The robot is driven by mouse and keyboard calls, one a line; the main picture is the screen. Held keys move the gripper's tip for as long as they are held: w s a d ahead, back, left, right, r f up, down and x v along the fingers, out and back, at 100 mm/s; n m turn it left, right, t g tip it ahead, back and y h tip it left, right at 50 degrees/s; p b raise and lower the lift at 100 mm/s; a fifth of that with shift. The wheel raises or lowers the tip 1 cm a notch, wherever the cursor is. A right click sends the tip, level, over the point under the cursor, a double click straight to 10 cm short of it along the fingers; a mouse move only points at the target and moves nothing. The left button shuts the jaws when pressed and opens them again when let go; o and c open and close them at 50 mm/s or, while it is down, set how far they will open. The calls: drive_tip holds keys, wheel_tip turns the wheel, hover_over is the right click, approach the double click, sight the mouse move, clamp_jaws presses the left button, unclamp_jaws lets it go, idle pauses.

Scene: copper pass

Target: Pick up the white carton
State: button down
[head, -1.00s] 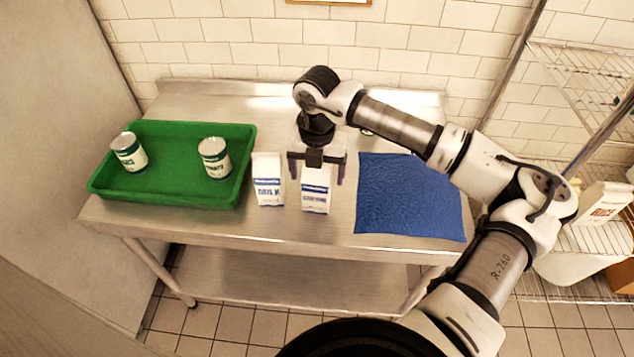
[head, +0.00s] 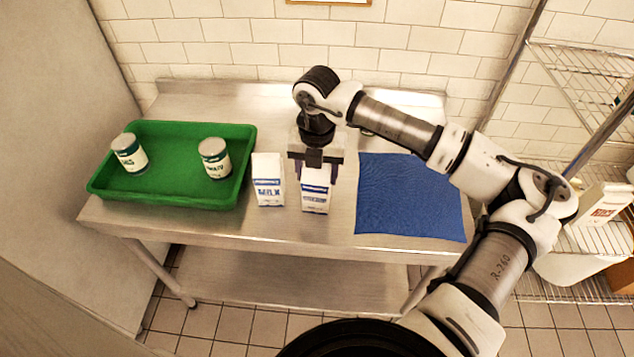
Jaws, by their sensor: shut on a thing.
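Two white cartons with blue print stand upright side by side on the steel table. The left one, a milk carton (head: 268,182), is free of my gripper. The right white carton (head: 315,196) stands under my gripper (head: 315,172). My gripper points down from above and is shut on the upper part of this right carton. The carton's base appears to rest on the table. Part of its top and back is hidden by my gripper.
A green tray (head: 172,204) holds two cans, one at its left (head: 129,153) and one at its right (head: 214,158). A blue cloth (head: 408,200) lies flat on the right. A wire shelf (head: 590,90) stands at the far right. The table's front strip is clear.

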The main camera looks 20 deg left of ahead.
drive_tip(key=shift+r, duration=0.2)
wheel_tip(320, 180, up, 20)
drive_tip(key=b, duration=0.4)
drive_tip(key=shift+f+b, duration=0.25)
drive_tip(key=shift+b, duration=0.1)
